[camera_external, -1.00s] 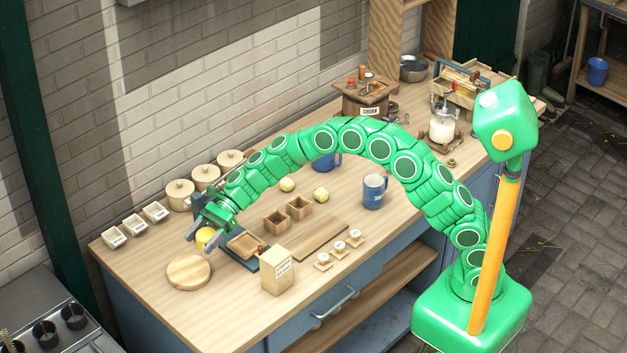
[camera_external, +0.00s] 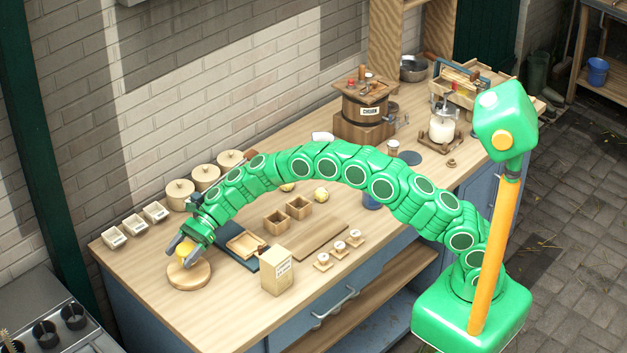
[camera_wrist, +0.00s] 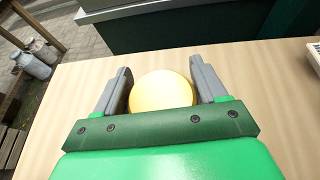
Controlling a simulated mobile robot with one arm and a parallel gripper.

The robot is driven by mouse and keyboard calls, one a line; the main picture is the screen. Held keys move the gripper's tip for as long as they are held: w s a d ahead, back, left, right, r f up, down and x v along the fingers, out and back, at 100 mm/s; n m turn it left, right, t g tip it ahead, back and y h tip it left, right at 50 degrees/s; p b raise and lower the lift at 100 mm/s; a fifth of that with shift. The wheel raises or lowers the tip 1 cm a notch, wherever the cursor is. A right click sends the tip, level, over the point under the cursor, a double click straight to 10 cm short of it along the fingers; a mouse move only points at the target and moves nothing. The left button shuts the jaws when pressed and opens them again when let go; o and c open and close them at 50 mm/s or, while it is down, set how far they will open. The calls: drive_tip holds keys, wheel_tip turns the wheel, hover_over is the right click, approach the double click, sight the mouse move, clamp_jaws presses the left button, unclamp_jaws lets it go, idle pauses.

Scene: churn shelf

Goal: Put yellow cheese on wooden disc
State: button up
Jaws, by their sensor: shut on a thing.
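The yellow cheese (camera_external: 184,252) is a small round yellow piece. My gripper (camera_external: 182,250) is shut on it, with one grey finger on each side. In the wrist view the cheese (camera_wrist: 161,92) sits between the two grey fingers of my gripper (camera_wrist: 162,88). The wooden disc (camera_external: 189,277) lies flat on the table near its left front edge. In the outside view the cheese and fingertips show over the back part of the disc. I cannot tell whether the cheese touches it. The disc cannot be made out in the wrist view.
A dark board with a wooden tray (camera_external: 246,242) lies right of the disc, with a labelled wooden box (camera_external: 276,271) beside it. Small labelled boxes (camera_external: 135,224) and lidded pots (camera_external: 180,195) stand along the wall. The table in front of the disc is clear.

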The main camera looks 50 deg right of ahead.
sight(182, 261)
drive_tip(key=shift+w+a+f, duration=0.1)
drive_tip(key=shift+f, duration=0.15)
drive_tip(key=shift+a+f, duration=0.1)
drive_tip(key=shift+f, duration=1.45)
drive_tip(key=shift+f, duration=0.15)
drive_tip(key=o, duration=1.2)
drive_tip(key=shift+c, duration=0.2)
drive_tip(key=shift+r, duration=0.2)
